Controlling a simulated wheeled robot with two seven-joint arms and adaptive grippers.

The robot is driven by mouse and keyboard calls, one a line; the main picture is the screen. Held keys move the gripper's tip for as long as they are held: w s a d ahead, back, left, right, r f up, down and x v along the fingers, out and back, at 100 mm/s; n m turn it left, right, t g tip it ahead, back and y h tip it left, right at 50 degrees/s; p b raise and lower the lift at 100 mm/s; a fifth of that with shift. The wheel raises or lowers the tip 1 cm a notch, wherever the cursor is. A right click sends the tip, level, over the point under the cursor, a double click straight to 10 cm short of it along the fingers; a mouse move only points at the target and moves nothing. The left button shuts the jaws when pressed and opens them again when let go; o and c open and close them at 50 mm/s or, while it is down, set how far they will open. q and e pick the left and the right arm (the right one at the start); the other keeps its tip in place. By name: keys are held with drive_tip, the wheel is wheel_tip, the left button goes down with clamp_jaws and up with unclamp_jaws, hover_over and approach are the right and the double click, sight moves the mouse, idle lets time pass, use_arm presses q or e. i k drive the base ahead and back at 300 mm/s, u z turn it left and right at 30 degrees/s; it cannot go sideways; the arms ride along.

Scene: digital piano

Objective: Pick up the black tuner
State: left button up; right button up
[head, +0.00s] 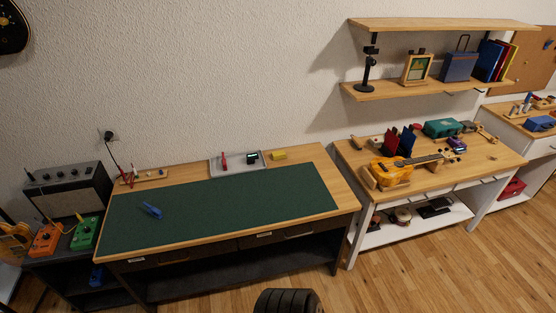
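A small black device with a greenish face (253,156), which looks like the black tuner, lies in the right part of a shallow grey tray (238,169). The tray stands at the back edge of the workbench with the dark green mat (225,208). The device is small here, so its details are hard to tell. Neither of my grippers shows in the head view.
A red-handled tool (224,161) shares the tray. A yellow block (279,156) lies right of it, and a blue clamp-like item (151,210) lies on the mat. The mat is otherwise clear. A second bench (496,166) at right is cluttered, with a shelf (420,88) above.

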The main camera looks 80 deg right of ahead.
sight(251, 158)
drive_tip(key=k, duration=0.15)
drive_tip(key=z, duration=1.05)
